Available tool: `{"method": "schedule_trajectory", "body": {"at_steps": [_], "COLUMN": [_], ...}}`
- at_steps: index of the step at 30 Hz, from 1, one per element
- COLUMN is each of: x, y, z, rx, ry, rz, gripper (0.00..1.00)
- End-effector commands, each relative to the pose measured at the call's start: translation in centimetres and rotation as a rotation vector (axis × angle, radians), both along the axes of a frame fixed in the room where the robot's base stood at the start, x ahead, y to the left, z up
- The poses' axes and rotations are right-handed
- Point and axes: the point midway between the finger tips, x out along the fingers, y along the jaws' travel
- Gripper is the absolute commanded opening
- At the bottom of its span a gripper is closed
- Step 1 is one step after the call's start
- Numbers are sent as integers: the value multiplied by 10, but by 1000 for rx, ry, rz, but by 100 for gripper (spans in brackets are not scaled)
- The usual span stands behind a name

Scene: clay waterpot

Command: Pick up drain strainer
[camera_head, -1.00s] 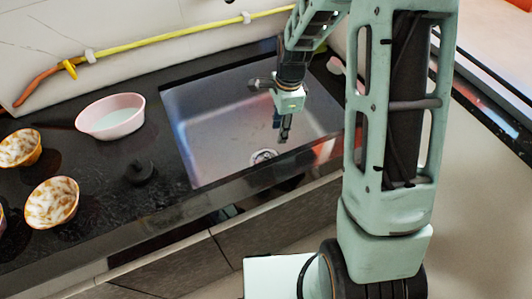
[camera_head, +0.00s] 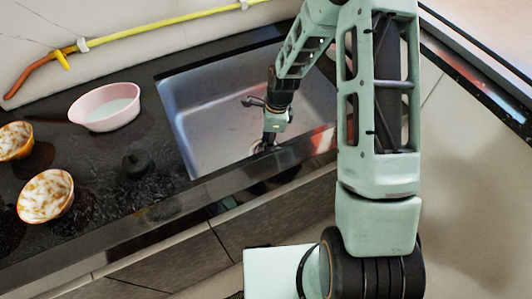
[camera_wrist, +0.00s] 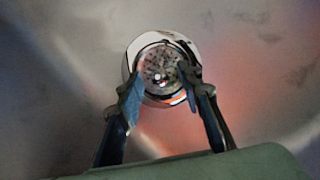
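The drain strainer (camera_wrist: 160,66) is a round metal disc with small holes, set in a shiny ring on the sink floor. In the wrist view it lies between and just beyond the fingertips of my gripper (camera_wrist: 157,92). The fingers are spread apart with nothing seen held between them. In the head view my gripper (camera_head: 267,144) is low inside the sink (camera_head: 205,120), over the drain. There it hides most of the strainer, and I cannot tell whether the fingertips touch it.
A black stone counter (camera_head: 100,180) surrounds the sink. On its left are a pink bowl (camera_head: 105,107), a small black knob-like object (camera_head: 135,165) and orange-white patterned bowls (camera_head: 45,197). A yellow pipe (camera_head: 160,31) runs along the wall. The sink's left part is empty.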

Motion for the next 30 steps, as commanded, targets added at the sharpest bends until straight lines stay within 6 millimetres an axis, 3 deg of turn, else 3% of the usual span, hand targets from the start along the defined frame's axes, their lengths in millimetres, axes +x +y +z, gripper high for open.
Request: {"method": "schedule_trajectory", "body": {"at_steps": [3, 11, 20, 30], "x": [0, 1, 1, 1], "y": [2, 2, 2, 2], "z": [-10, -11, -11, -11], "rx": [0, 0, 0, 0], "ry": [0, -1, -1, -2], "rz": [1, 1, 1, 1], "gripper": [34, 34, 1, 0]}}
